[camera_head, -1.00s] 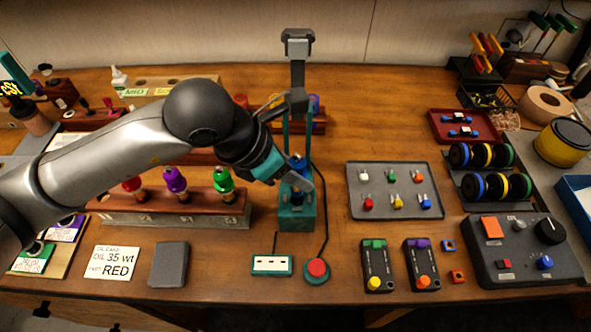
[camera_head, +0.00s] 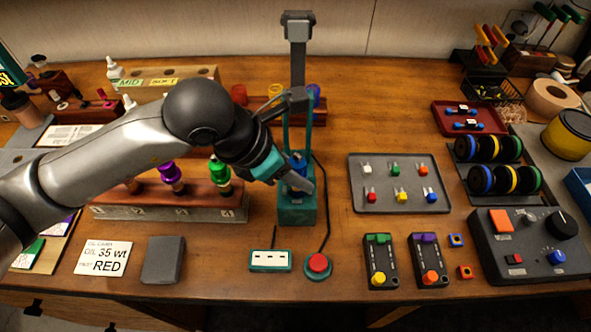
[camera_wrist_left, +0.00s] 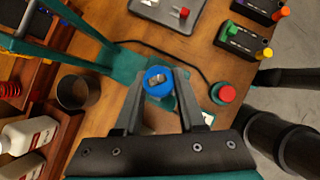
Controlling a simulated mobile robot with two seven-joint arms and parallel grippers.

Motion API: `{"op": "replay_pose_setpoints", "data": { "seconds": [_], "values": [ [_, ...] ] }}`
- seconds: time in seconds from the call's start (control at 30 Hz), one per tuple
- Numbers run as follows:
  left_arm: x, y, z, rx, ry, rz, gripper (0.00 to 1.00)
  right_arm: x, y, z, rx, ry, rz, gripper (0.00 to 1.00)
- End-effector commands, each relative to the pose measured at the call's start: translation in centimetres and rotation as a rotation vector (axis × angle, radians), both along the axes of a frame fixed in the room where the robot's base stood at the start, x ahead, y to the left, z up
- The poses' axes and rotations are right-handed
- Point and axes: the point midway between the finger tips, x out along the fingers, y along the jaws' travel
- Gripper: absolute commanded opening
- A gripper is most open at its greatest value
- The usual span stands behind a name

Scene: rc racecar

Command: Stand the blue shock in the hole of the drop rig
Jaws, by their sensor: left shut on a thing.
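The blue shock (camera_head: 298,160) is upright between the fingers of my left gripper (camera_head: 303,178), which is shut on it. In the left wrist view its round blue top (camera_wrist_left: 158,80) sits between the two fingers (camera_wrist_left: 158,98). The drop rig has a teal base (camera_head: 297,213) and a tall post with a grey head (camera_head: 297,30). The shock is at the rig's base, between its uprights. My gripper and the shock hide the hole, so I cannot tell how deep the shock sits. My right gripper is in neither view.
A wooden rack with a purple shock (camera_head: 171,176) and a green shock (camera_head: 219,172) stands left of the rig, partly behind my arm. A red button (camera_head: 318,263) and a white-topped switch box (camera_head: 270,260) lie in front. A grey tray (camera_head: 385,208) is to the right.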

Motion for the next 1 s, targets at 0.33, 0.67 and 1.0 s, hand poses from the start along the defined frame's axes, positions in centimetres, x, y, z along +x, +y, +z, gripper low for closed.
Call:
{"op": "replay_pose_setpoints", "data": {
  "seconds": [0.33,0.67,1.0],
  "values": [
    [-0.01,-0.03,-0.3,-0.001,0.0,0.0,0.0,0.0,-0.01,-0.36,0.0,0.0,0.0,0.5],
    [0.0,-0.01,-0.32,-0.001,0.0,0.0,0.72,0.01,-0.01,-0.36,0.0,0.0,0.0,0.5],
    [-0.06,0.15,-0.05,0.0,0.0,0.0,0.74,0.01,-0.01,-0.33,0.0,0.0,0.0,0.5]
  ]
}}
